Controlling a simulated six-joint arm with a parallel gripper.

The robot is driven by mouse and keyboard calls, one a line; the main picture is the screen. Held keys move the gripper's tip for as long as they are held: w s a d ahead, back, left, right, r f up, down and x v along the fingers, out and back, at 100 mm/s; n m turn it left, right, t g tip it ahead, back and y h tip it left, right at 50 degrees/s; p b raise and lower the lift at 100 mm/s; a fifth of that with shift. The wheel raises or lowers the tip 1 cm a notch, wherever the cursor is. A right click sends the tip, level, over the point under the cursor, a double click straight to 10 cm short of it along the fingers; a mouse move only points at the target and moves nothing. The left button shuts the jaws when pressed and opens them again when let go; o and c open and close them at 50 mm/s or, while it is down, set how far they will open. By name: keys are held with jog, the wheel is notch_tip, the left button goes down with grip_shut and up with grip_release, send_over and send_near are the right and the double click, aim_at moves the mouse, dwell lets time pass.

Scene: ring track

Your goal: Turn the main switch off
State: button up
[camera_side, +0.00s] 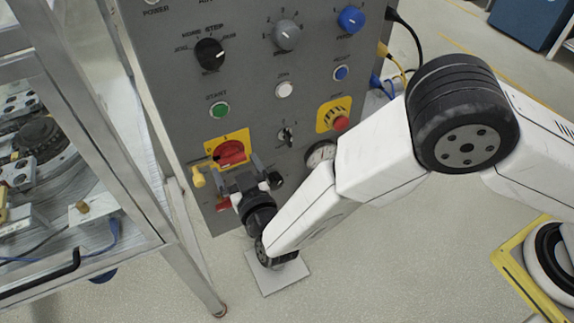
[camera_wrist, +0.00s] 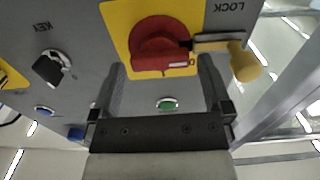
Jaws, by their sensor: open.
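The main switch is a red rotary knob (camera_side: 230,152) on a yellow plate low on the grey panel. It fills the top middle of the wrist view (camera_wrist: 153,38), which shows the panel upside down. A metal lock piece with a yellow knob (camera_wrist: 243,62) lies beside the switch, its bar reaching the red knob's edge; the yellow knob also shows in the side view (camera_side: 198,177). My gripper (camera_side: 238,172) is open and empty in front of the switch. Its fingers (camera_wrist: 162,66) stand on either side of the red knob's lower part in the wrist view; contact is unclear.
A green start button (camera_side: 219,109) sits above the switch. A black key switch (camera_side: 287,135), a gauge (camera_side: 321,153) and a red emergency button (camera_side: 340,123) are to the right. A metal-framed enclosure (camera_side: 100,130) stands close on the left. A red part (camera_side: 222,203) shows below my gripper.

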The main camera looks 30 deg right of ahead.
jog(key=s, duration=0.6)
dwell(0.4)
jog(key=w+d+r+n+g+y, duration=0.1)
jog(key=w+d+g, duration=0.1)
jog(key=d+g, duration=0.45)
jog(key=w+d+n+g+y, duration=0.1)
jog(key=w+d+g, duration=0.15)
jog(key=d, duration=0.75)
jog(key=s+d+r+m+g+h, duration=0.1)
jog(key=s+d+r+g, duration=0.1)
jog(key=s+d, duration=0.5)
jog(key=s+d+r+m+g+h, duration=0.1)
jog(key=s+d+r+g, duration=0.2)
jog(key=d, duration=1)
jog(key=s+g, duration=0.1)
jog(key=s, duration=0.2)
jog(key=shift+s+d, duration=0.3)
jog(key=shift+s, duration=0.1)
